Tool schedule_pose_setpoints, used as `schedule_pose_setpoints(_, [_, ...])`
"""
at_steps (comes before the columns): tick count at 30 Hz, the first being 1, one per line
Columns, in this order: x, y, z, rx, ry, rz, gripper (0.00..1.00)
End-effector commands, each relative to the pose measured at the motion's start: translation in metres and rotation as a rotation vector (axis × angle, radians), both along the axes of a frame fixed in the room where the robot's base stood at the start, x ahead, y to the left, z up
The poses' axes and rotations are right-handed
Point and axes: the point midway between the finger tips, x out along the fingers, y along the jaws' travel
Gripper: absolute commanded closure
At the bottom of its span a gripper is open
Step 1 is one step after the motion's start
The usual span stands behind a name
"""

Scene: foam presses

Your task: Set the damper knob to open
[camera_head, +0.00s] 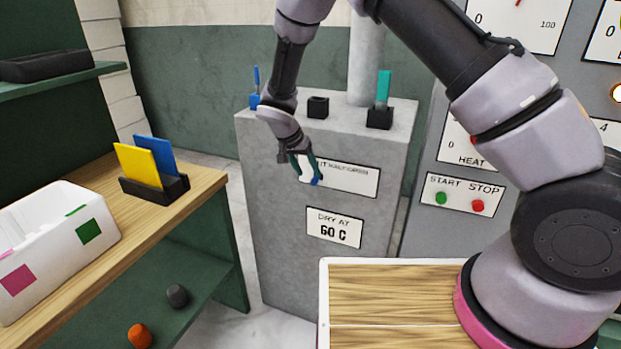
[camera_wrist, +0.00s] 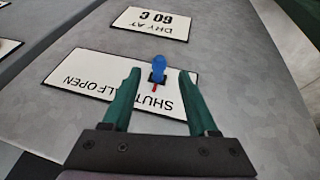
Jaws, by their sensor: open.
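The damper knob (camera_wrist: 158,66) is a small blue knob on a dark base, mounted on a white plate (camera_wrist: 75,80) lettered SHUT, HALF and OPEN, upside down in the wrist view. A short red mark at the knob points towards the word SHUT. HALF is partly hidden by a finger. In the head view the knob (camera_head: 316,181) shows as a blue spot at the lower left of the plate (camera_head: 350,182). My gripper (camera_wrist: 161,74) is open, its green fingers on either side of the knob with gaps visible. In the head view my gripper (camera_head: 305,176) is at the grey cabinet's front.
The grey cabinet (camera_head: 270,200) carries a DRY AT 60 C plate (camera_head: 334,228) below and blue and teal levers (camera_head: 383,88) on top. A START/STOP panel (camera_head: 462,194) is to the right. A wooden shelf (camera_head: 110,240) with a white bin (camera_head: 60,245) is at left.

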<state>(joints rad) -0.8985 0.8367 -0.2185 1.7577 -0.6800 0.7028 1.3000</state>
Motion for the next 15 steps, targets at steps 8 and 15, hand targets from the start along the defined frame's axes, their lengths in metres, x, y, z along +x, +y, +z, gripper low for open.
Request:
schedule_pose_setpoints(8, [0.011, -0.012, -0.035, 0.000, 0.000, 0.001, 0.41])
schedule_pose_setpoints(15, [0.013, -0.013, -0.040, 0.001, 0.000, 0.001, 0.41])
